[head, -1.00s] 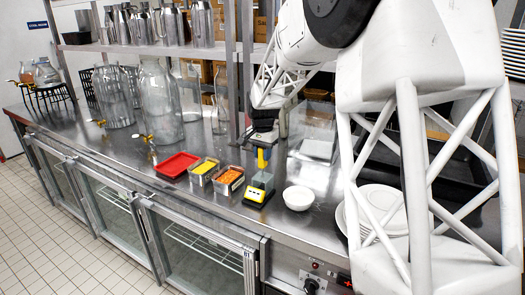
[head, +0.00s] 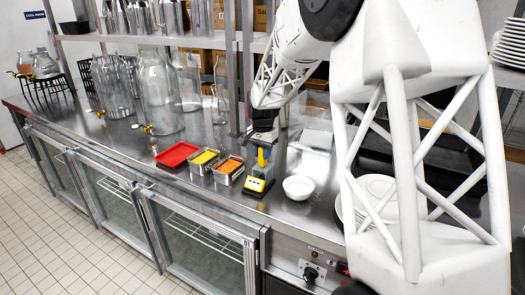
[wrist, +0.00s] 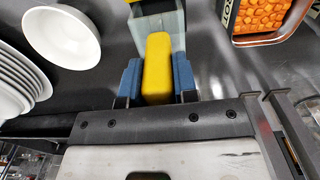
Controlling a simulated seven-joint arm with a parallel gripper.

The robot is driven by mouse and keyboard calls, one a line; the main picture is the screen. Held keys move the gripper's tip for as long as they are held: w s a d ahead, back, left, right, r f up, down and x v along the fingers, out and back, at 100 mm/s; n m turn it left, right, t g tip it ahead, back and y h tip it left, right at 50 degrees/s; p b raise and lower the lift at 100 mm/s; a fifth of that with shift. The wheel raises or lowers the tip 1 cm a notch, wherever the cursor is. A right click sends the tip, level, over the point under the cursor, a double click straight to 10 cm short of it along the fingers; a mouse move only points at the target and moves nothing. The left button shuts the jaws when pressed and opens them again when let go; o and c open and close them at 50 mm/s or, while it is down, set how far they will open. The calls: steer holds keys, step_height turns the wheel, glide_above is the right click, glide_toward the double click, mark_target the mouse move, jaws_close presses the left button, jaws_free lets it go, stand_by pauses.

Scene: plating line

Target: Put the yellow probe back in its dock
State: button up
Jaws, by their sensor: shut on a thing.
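The yellow probe (head: 262,157) is upright between the fingers of my gripper (head: 264,141). In the wrist view, the blue finger pads (wrist: 157,82) press on both sides of the yellow probe (wrist: 157,62). The dock (head: 257,186) stands on the counter, with a yellow front and a grey, see-through block behind it.
Left of the dock are an orange-filled metal tin (head: 229,172), a yellow-filled tin (head: 204,160) and a red tray (head: 176,155). A white bowl (head: 298,187) stands close on the right, with stacked plates (head: 372,197) beyond. Glass dispensers (head: 160,92) stand further left.

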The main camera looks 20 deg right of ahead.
stand_by(0.3)
steer(key=o, duration=1)
steer(key=shift+r, duration=3.9)
